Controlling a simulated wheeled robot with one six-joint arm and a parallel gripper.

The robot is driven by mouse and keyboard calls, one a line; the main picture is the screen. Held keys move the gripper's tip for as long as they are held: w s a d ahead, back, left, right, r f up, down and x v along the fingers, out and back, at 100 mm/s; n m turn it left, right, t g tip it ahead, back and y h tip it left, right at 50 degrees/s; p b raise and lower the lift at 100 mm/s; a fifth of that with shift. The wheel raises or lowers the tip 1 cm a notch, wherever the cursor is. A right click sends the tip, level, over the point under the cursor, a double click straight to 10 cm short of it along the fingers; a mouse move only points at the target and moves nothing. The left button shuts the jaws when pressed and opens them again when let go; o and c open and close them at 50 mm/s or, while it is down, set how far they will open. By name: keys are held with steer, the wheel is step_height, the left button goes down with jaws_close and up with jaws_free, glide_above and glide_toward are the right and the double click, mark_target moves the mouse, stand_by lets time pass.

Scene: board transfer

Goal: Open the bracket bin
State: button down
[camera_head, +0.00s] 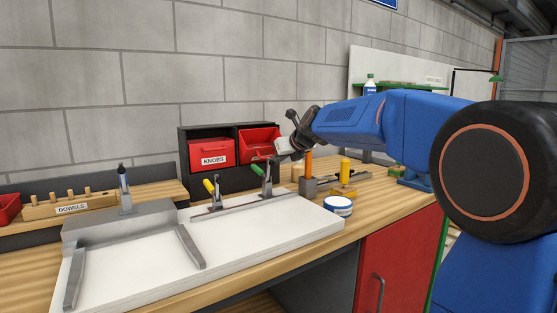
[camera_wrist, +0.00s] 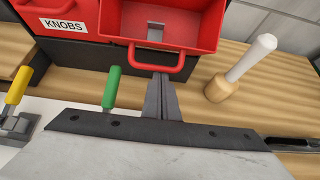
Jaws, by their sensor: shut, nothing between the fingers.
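The bracket bin (camera_head: 255,146) is the red right-hand bin of a dark two-bin cabinet (camera_head: 225,180). In the head view it looks pulled out and tilted; its label does not show. In the wrist view the bin (camera_wrist: 198,22) is open to view from above, with a small grey piece (camera_wrist: 155,31) inside. Its red loop handle (camera_wrist: 157,68) projects toward my gripper (camera_wrist: 162,78). The gripper's fingers are together and empty, their tips at the handle bar; I cannot tell whether they touch it. In the head view my gripper (camera_head: 281,146) is just right of the bin.
The KNOBS bin (camera_head: 210,153) sits to the left, closed. Green and yellow-handled clamps (camera_head: 267,172) stand on the white board in front. A pale-handled tool (camera_wrist: 240,68) stands right of the bin. A round white tin (camera_head: 338,207) is near the bench edge.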

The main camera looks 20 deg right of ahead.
steer(key=shift+r, duration=0.1)
steer(key=shift+w+a+r, duration=0.1)
steer(key=shift+w+r, duration=0.2)
steer(key=shift+r, duration=0.5)
